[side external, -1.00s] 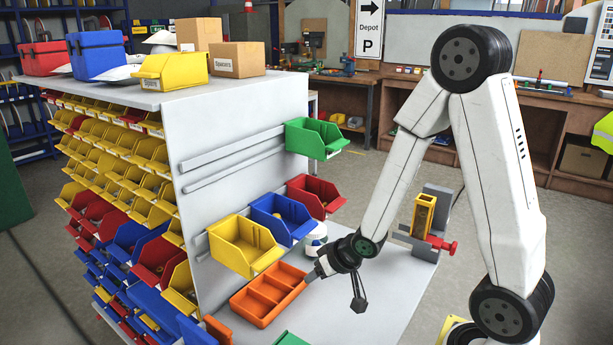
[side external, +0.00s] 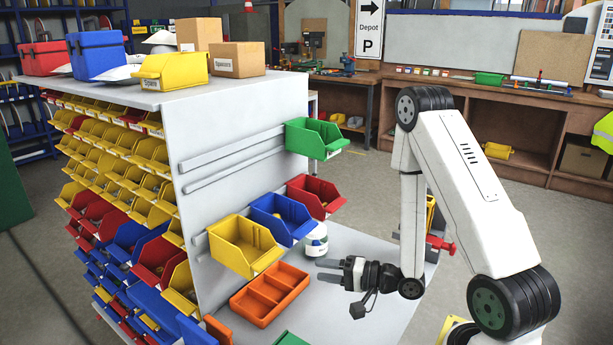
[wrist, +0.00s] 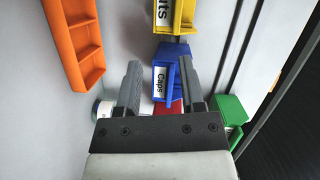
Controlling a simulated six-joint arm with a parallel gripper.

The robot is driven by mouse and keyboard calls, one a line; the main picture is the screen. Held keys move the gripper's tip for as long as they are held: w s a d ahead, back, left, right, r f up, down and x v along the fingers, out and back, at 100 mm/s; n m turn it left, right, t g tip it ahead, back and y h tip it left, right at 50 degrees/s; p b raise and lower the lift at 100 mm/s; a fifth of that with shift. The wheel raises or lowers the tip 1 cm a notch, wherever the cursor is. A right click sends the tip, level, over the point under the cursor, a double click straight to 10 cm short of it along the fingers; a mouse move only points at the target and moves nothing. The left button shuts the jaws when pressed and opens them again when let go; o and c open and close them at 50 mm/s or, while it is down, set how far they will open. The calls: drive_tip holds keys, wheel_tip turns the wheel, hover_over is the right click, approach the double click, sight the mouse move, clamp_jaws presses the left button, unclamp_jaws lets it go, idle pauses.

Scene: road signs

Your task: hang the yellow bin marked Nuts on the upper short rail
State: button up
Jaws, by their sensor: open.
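The yellow bin (side external: 243,246) hangs at the left end of the lower rail (side external: 200,240) on the grey panel. In the wrist view my open fingers (wrist: 160,72) frame the blue bin marked Caps (wrist: 161,82).
A blue bin (side external: 281,217) and a red bin (side external: 315,195) hang right of the yellow one. Below are an orange divided tray (side external: 270,293) and a white tub (side external: 316,240). A red-handled fixture (side external: 440,243) stands behind my arm.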

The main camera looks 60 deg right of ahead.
sight(280, 255)
drive_tip(key=shift+s+d+r+m+t, duration=0.2)
drive_tip(key=shift+s+r+m+t, duration=0.45)
drive_tip(key=shift+m, duration=0.25)
drive_tip(key=shift+w+f, duration=0.15)
drive_tip(key=shift+w, duration=0.1)
drive_tip(key=shift+x, duration=2.35)
drive_tip(key=shift+x, duration=3.35)
drive_tip(key=shift+s, duration=0.1)
clamp_jaws()
idle(0.7)
